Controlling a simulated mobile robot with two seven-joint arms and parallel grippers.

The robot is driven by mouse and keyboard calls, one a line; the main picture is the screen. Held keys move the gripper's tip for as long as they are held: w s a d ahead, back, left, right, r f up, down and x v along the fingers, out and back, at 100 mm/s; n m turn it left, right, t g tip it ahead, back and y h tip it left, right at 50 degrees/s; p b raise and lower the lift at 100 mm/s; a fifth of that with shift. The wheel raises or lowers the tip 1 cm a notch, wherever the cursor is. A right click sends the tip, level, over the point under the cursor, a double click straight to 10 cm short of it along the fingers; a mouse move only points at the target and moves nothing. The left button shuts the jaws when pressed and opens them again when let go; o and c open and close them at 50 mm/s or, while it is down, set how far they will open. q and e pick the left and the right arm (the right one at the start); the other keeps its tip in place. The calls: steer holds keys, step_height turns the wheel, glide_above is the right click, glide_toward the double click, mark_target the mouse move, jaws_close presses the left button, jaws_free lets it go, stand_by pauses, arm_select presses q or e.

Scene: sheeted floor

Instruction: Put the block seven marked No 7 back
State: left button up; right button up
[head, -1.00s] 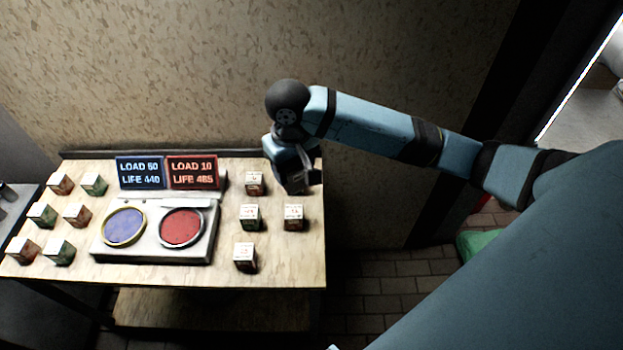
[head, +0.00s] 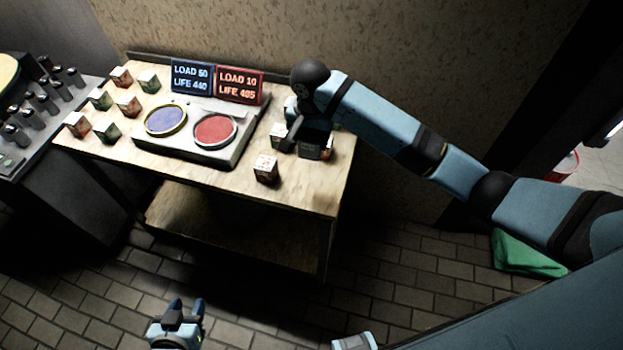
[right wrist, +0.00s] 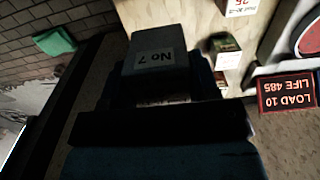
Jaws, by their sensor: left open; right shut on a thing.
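The block marked No 7 (right wrist: 155,58) is between the fingers of my right gripper, its label facing the camera in the right wrist view. My right gripper (head: 308,140) is shut on it at the right end of the wooden table (head: 215,178). Whether the block touches the tabletop cannot be told. In the head view the gripper partly hides the blocks there. My left gripper (head: 180,312) is open and empty, low in front of the table above the tiled floor.
A scale with a blue pan (head: 166,120) and a red pan (head: 214,130) stands mid-table, below LOAD and LIFE displays (head: 240,87). One block (head: 265,168) stands near the front edge, another (head: 280,137) beside my right gripper. Several blocks (head: 128,106) stand at left.

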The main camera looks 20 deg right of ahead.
step_height(320, 180, down, 14)
steer(key=shift+f, duration=0.45)
steer(key=shift+f, duration=0.1)
steer(key=o, duration=1.2)
steer(key=shift+s, duration=0.1)
